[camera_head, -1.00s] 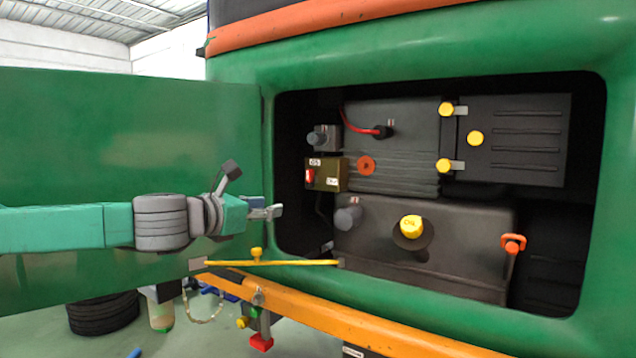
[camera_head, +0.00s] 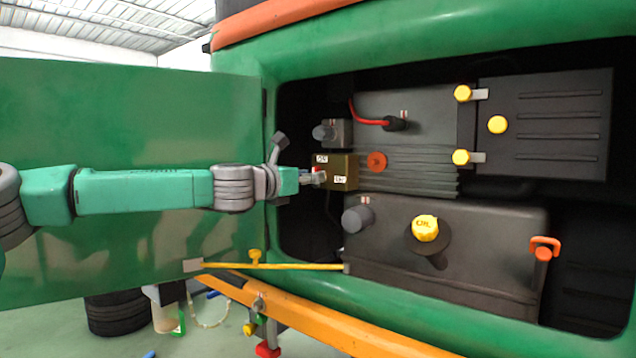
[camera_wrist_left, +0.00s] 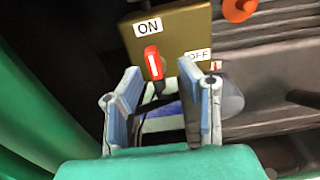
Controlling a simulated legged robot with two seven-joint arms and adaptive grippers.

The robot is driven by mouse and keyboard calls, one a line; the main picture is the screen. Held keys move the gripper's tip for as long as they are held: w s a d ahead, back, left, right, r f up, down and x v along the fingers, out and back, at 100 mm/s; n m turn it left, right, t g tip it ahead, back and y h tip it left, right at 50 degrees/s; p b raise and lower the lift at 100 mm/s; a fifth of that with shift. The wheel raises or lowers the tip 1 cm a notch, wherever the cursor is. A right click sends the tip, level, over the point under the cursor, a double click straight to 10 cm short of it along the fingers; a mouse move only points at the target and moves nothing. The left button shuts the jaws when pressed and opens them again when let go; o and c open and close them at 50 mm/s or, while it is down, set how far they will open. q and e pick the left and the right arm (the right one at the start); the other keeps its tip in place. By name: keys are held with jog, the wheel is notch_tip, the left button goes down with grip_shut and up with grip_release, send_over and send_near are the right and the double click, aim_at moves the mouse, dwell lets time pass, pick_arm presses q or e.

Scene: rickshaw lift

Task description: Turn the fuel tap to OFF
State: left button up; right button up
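The fuel tap is a brass-coloured block (camera_head: 344,170) with white ON and OFF labels, on the left inside the engine bay. Its red lever (camera_wrist_left: 153,63) shows in the left wrist view, just below the ON label (camera_wrist_left: 148,27) and left of the OFF label (camera_wrist_left: 197,56). My left gripper (camera_head: 318,176) reaches in from the left, right in front of the block. In the left wrist view its two fingers (camera_wrist_left: 162,90) are apart, with the lever's lower end between or just beyond them; contact is not clear. My right gripper is not in view.
The open green door (camera_head: 130,130) stands left, behind my arm. A yellow stay rod (camera_head: 290,266) crosses the lower edge of the opening. A red knob (camera_head: 377,161), a yellow oil cap (camera_head: 425,228) and an orange handle (camera_head: 545,246) are to the right.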

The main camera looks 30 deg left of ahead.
pick_arm(q)
jog(key=shift+w+f, duration=0.1)
jog(key=shift+w, duration=1.1)
jog(key=shift+w+a, duration=0.2)
jog(key=shift+w, duration=0.1)
jog(key=shift+w+a+f, duration=0.1)
jog(key=shift+w+a, duration=0.05)
jog(key=shift+a, duration=0.1)
jog(key=shift+d, duration=0.15)
jog(key=shift+d, duration=0.2)
grip_shut()
